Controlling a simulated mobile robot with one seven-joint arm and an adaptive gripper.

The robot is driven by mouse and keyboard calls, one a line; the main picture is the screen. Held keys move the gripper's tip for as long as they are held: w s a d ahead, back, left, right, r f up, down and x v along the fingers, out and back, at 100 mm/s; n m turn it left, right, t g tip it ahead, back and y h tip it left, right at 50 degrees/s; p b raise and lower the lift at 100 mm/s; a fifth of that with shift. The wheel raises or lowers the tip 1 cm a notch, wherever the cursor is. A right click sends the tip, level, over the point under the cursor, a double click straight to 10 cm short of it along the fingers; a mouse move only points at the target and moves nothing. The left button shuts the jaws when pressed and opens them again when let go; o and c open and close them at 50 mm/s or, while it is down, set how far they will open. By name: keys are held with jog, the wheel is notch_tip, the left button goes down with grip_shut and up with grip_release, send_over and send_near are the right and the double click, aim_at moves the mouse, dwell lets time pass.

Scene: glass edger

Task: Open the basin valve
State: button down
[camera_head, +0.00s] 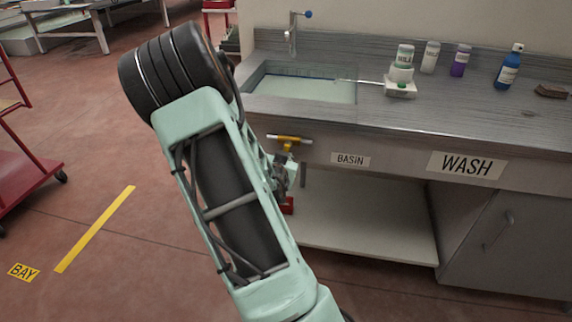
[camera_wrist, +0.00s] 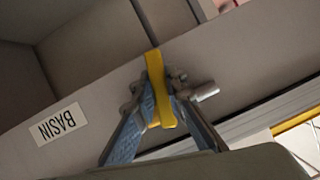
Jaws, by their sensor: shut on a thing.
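The basin valve has a yellow bar handle (camera_head: 290,138) on the front of the counter, left of the BASIN label (camera_head: 350,160). In the wrist view the yellow handle (camera_wrist: 155,70) runs up and down the picture between the fingers. My gripper (camera_wrist: 163,103) is shut on the handle, one finger on each side of it. In the head view my arm hides most of the gripper. The BASIN label also shows in the wrist view (camera_wrist: 59,124), at lower left.
The sink basin (camera_head: 305,87) with a tap (camera_head: 292,35) is set into the counter above the valve. Several bottles, including a blue one (camera_head: 508,70), stand on the counter. A lower shelf (camera_head: 365,225) lies below. A red cart (camera_head: 25,170) stands at left; the floor between is clear.

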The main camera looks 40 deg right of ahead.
jog(key=m+b, duration=0.1)
jog(key=b, duration=0.1)
jog(key=t+b, duration=0.1)
jog(key=b, duration=0.1)
jog(key=shift+w+a+f+m, duration=0.1)
jog(key=shift+w+a+m, duration=0.15)
jog(key=shift+m, duration=0.15)
jog(key=shift+w+a+r+m+t+y+b, duration=0.15)
jog(key=shift+r+m+t+y+b, duration=0.2)
jog(key=shift+b, duration=0.55)
jog(key=c, duration=1.9)
grip_release()
jog(key=shift+c, duration=0.2)
jog(key=v, duration=0.7)
jog(key=shift+a+r, duration=0.1)
jog(key=shift+a, duration=0.05)
